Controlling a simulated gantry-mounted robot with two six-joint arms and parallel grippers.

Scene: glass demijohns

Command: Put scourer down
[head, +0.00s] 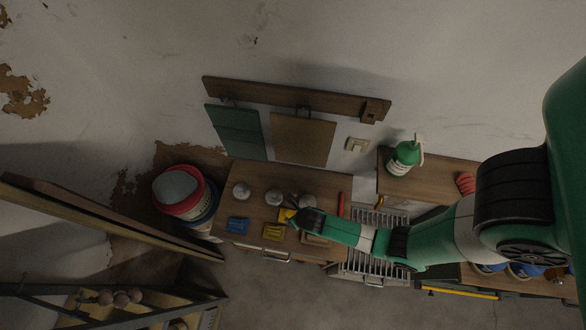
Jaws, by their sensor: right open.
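My right gripper (291,218) reaches in from the right over the wooden cabinet top, and its jaws are open. A small yellow piece (284,214) shows right at its fingertips; it may be the scourer, but it is too small and dark to be sure or to tell whether they touch. Another flat yellow item (274,232) lies just in front, to the left of the gripper. A flat blue item (237,224) lies farther left on the same top. My left gripper is not in view.
Several round pale glass or metal items, one of them here (241,190), stand along the back of the cabinet top (262,180). A red-rimmed bucket (178,190) stands to the left. A metal draining rack (372,266) and a green spray bottle (404,156) are to the right.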

